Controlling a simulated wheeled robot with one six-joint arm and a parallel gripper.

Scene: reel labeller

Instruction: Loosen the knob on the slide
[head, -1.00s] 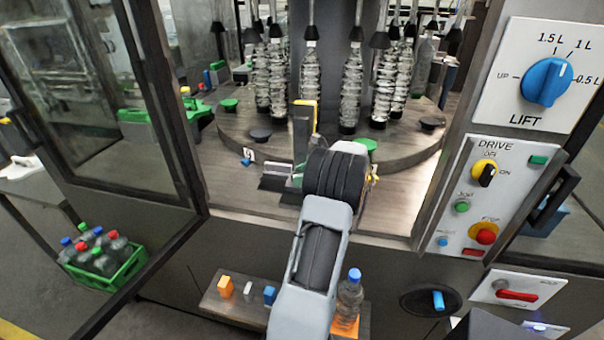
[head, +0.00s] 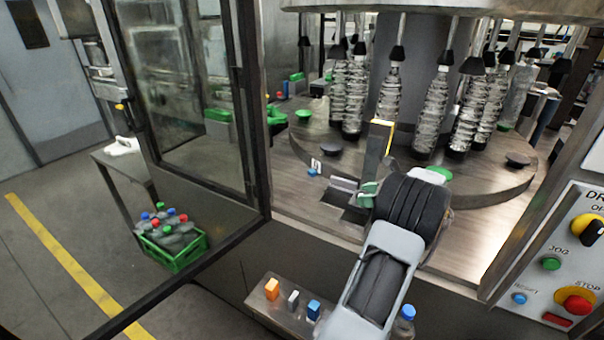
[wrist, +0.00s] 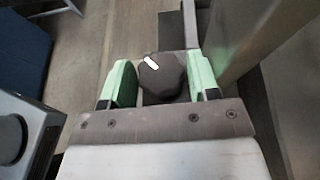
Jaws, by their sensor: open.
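The knob (wrist: 162,77) is dark, with a white mark on its top, and sits on the slide in the wrist view. My gripper (wrist: 160,85) is open, with one green finger on each side of the knob. A gap shows between the left finger and the knob; the right finger is closer to it, and I cannot tell whether it touches. The slide (wrist: 175,35) is a dark grey bar running away behind the knob. In the head view my gripper (head: 368,190) is partly hidden by my wrist, and the knob is hidden there.
A round table (head: 320,150) with several bottles stands behind my gripper. An upright yellow-edged plate (head: 375,145) is close beside it. An open glass door (head: 190,110) is on the left. A shelf (head: 262,305) with small blocks and a blue-capped bottle (head: 404,322) is in front.

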